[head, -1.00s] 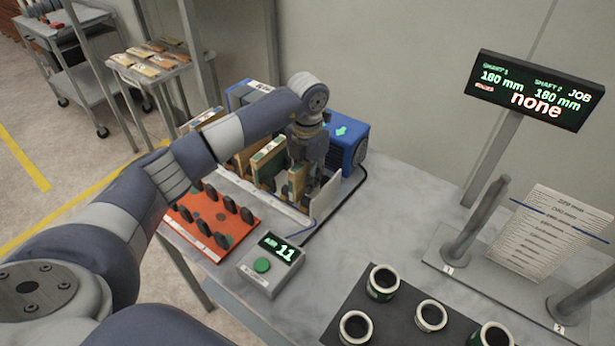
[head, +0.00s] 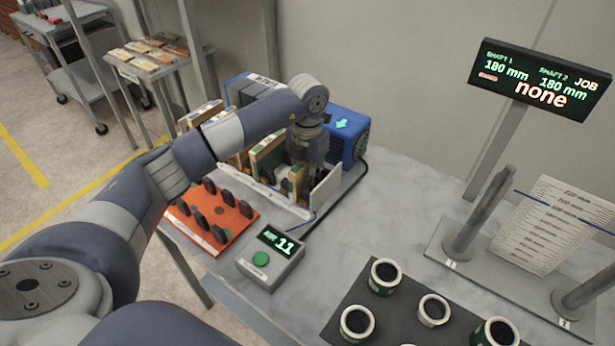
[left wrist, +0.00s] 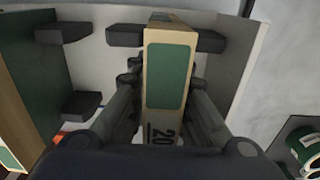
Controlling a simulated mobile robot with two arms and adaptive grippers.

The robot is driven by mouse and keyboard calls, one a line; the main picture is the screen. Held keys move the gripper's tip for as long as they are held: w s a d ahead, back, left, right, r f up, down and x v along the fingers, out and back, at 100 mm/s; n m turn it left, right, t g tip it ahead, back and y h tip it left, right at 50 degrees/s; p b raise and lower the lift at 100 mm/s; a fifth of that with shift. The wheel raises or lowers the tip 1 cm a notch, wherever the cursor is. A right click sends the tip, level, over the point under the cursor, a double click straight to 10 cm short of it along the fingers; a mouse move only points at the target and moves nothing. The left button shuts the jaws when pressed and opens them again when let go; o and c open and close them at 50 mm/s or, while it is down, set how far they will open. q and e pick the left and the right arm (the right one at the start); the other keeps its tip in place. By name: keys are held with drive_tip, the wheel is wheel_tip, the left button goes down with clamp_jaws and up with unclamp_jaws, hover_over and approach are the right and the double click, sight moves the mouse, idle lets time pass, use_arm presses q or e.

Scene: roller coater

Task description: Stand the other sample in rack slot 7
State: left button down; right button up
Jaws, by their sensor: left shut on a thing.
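My left gripper (head: 305,166) is shut on a wooden sample (head: 296,181) in the head view, at the right end of the white rack (head: 325,190). In the left wrist view the gripper (left wrist: 165,112) has a finger on each side of the sample (left wrist: 167,75), a tan block with a green patch and partly covered print. The sample appears upright among dark rack pegs (left wrist: 125,35); whether it rests on the rack floor is hidden. Other upright samples (head: 267,158) stand to its left. I cannot read slot numbers. My right gripper is not in view.
A blue machine (head: 350,135) stands close behind the rack. An orange board with black pegs (head: 240,222) and a grey button box (head: 270,262) reading "AIR 11" lie in front. Rollers (head: 385,275) stand on a dark mat; a shaft stand (head: 440,255) is at the right.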

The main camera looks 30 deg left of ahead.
use_arm(q)
drive_tip(key=c, duration=1.4)
unclamp_jaws()
drive_tip(key=shift+c, duration=0.2)
drive_tip(key=shift+o, duration=0.5)
drive_tip(key=shift+o, duration=1.4)
drive_tip(key=shift+r+p, duration=2.6)
drive_tip(key=shift+r, duration=1.4)
